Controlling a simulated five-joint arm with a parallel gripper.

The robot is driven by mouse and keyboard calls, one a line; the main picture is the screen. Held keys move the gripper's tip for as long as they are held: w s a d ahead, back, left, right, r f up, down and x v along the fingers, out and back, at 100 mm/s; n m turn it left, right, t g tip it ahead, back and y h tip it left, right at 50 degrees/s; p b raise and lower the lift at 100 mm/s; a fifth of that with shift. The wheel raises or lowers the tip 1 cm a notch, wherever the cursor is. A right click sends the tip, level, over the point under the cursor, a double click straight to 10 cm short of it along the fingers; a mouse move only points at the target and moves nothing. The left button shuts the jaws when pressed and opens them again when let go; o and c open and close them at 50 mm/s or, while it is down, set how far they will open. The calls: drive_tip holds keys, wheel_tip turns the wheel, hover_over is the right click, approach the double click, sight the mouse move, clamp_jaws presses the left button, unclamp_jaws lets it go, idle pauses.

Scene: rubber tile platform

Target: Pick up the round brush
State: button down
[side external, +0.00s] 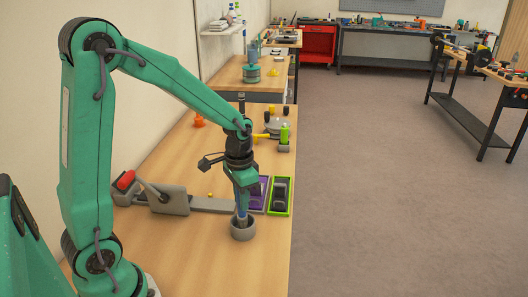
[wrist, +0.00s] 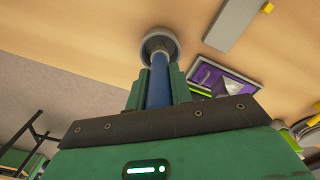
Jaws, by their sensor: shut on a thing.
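The round brush shows as a blue shaft (wrist: 159,82) between my gripper's two green fingers in the wrist view. My gripper (side external: 242,208) points down over the wooden table and is shut on this shaft. The shaft's lower end reaches into a round grey cup (side external: 243,230), which also shows in the wrist view (wrist: 160,42). The cup appears to stand on the table. The brush's lower end is hidden inside it, and I cannot tell whether it touches the bottom.
A purple tray (side external: 262,193) and a green-rimmed tray (side external: 281,196) lie just behind the cup, near the table's right edge. A grey bar (side external: 211,204) and a grey block with a red part (side external: 125,180) lie left. The table front is clear.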

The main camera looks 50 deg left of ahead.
drive_tip(key=shift+s+d+r, duration=0.1)
drive_tip(key=shift+d+r, duration=0.1)
drive_tip(key=shift+r, duration=0.45)
drive_tip(key=shift+d+r, duration=0.2)
drive_tip(key=shift+r, duration=0.4)
drive_tip(key=s+d+r, duration=0.4)
drive_tip(key=d+r, duration=0.2)
drive_tip(key=d, duration=0.4)
drive_tip(key=shift+s+r, duration=0.15)
drive_tip(key=shift+r, duration=0.05)
drive_tip(key=shift+r, duration=0.1)
